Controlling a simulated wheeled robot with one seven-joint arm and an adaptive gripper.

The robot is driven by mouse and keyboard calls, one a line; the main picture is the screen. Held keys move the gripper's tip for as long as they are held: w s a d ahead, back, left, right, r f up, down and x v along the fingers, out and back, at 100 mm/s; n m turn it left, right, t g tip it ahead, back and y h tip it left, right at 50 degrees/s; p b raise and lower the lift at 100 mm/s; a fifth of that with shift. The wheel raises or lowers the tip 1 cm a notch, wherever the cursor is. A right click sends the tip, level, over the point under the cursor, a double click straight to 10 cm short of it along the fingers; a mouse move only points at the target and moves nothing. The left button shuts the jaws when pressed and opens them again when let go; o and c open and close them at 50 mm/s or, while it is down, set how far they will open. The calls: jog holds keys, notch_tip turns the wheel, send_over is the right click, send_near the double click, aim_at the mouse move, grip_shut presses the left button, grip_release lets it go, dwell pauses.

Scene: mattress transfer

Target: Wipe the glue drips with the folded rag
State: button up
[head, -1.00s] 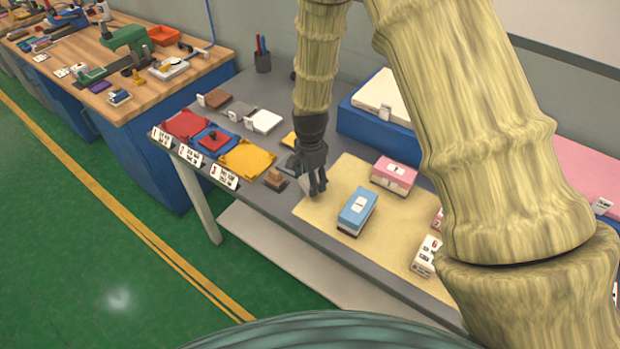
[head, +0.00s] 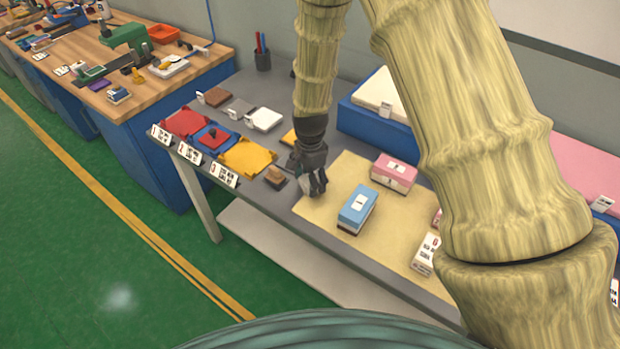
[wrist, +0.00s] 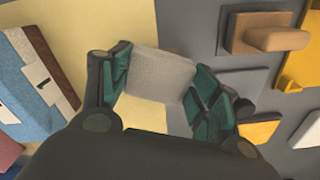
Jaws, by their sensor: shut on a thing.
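My gripper (head: 313,184) is shut on a small light-grey folded rag (wrist: 161,76), which sits between the two dark green finger pads in the wrist view. In the head view the gripper points down over the left edge of the pale yellow mat (head: 320,205), and only a little of the rag shows beside the fingers. I cannot tell whether the rag touches the surface below. I cannot make out any glue drips in either view.
A blue block (head: 357,208) and a pink block (head: 394,173) stand on the mat to the right. A brown wooden block with a handle (head: 276,176) is close on the left, near a yellow tray (head: 246,158). A blue platform (head: 365,125) stands behind.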

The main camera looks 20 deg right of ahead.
jog(key=shift+f, duration=0.35)
jog(key=shift+w+a+r, duration=0.1)
jog(key=shift+w+a, duration=0.45)
jog(key=shift+w, duration=0.2)
jog(key=shift+w+a+r, duration=0.1)
jog(key=shift+w+a, duration=0.45)
jog(key=shift+w, duration=0.15)
jog(key=shift+w+a, duration=0.1)
jog(key=shift+c, duration=0.8)
jog(key=shift+p, duration=0.3)
jog(key=shift+s+d+p, duration=0.4)
jog(key=shift+s+d, duration=0.85)
jog(key=shift+s, duration=0.3)
jog(key=shift+f, duration=0.1)
jog(key=shift+r+p, duration=1.95)
jog(key=shift+r, duration=1.05)
